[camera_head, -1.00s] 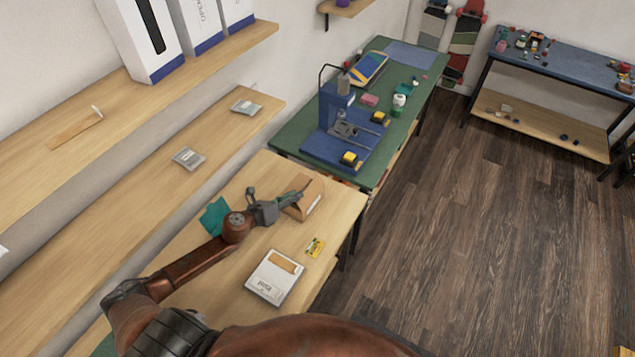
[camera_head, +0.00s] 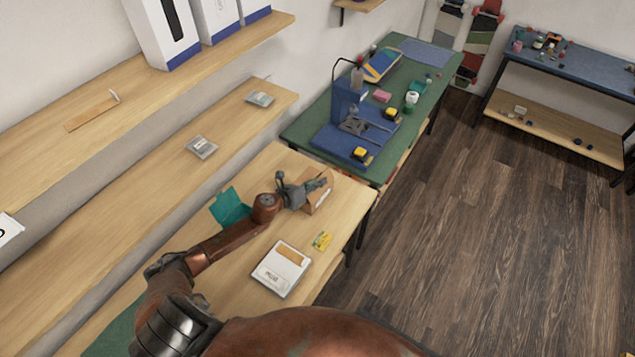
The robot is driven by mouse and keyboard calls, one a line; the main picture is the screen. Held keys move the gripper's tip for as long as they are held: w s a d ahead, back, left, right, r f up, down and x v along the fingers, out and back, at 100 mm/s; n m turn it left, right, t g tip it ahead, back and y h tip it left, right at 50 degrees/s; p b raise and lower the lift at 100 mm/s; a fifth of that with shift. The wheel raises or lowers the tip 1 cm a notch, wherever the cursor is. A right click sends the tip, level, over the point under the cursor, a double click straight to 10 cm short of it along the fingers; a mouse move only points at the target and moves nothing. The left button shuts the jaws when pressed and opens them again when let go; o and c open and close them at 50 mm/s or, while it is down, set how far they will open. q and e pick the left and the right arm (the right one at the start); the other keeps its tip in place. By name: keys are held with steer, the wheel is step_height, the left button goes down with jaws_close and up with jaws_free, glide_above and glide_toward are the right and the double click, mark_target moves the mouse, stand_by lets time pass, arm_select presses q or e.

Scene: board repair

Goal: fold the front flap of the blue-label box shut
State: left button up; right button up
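A small brown cardboard box (camera_head: 321,200) stands near the back right of the wooden table. I see no blue label on it from here. My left gripper (camera_head: 322,184) is at the top of the box and covers part of it. Its fingers are too small to tell whether they are open or shut, or whether they touch a flap. The flaps are mostly hidden behind the gripper. My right gripper is not in view.
A white box with an orange-brown patch (camera_head: 279,275) and a yellow-green packet (camera_head: 322,240) lie on the wooden table (camera_head: 240,283). A teal item (camera_head: 230,207) lies left of my arm. A green workbench (camera_head: 312,122) stands behind. Wall shelves are at left.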

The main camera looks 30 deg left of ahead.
arm_select(q)
jaws_close()
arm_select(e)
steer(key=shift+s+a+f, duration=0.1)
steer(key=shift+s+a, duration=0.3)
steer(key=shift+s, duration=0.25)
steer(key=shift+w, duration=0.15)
